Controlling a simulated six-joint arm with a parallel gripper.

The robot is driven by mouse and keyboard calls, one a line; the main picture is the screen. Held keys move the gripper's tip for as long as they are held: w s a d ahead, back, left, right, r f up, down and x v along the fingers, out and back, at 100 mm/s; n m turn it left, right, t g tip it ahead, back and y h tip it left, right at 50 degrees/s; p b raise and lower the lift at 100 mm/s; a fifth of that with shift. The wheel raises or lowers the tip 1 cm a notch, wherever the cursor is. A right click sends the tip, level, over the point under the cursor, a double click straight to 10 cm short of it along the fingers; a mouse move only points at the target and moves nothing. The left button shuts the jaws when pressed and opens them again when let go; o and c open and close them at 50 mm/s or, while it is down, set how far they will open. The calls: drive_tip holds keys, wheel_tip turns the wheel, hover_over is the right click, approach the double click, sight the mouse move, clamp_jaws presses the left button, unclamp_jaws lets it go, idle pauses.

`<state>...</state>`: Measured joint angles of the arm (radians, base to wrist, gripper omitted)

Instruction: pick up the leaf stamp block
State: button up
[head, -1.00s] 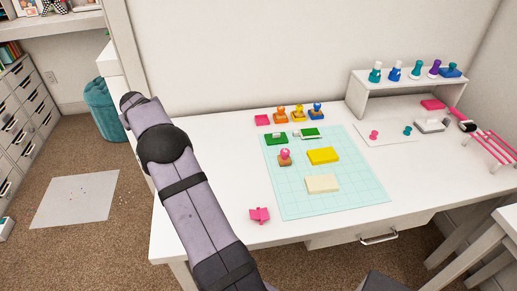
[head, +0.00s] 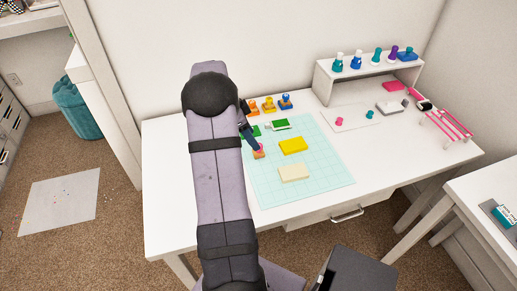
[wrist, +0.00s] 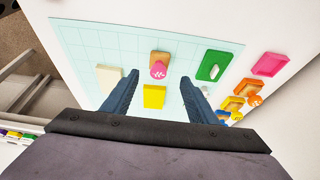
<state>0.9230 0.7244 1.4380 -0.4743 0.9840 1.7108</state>
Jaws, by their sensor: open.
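A stamp block (head: 259,154) with a wooden base and pink knob stands on the mat's left part; it also shows in the wrist view (wrist: 159,66). No leaf mark is readable on any block, so I cannot tell for sure which is the leaf stamp block. My gripper (wrist: 160,80) is open and empty. In the wrist view its fingers reach toward the pink-knobbed block, which appears between and slightly beyond the tips. In the head view my arm hides part of the gripper (head: 249,133), just beside this block.
A yellow block (head: 293,146) and cream block (head: 294,172) lie on the cutting mat (head: 325,160). A green pad (head: 281,124) and several orange, yellow and blue stamps (head: 268,104) stand behind. A white shelf (head: 368,70) with stamps is at the back right.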

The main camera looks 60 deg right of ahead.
drive_tip(key=shift+p+x, duration=1.35)
drive_tip(key=shift+x, duration=2.3)
drive_tip(key=shift+s+a, duration=0.1)
drive_tip(key=c, duration=1.3)
drive_tip(key=shift+o, duration=0.2)
drive_tip(key=shift+r, duration=0.1)
wheel_tip(320, 180, up, 10)
drive_tip(key=shift+f+b, duration=0.1)
drive_tip(key=shift+b, duration=1.05)
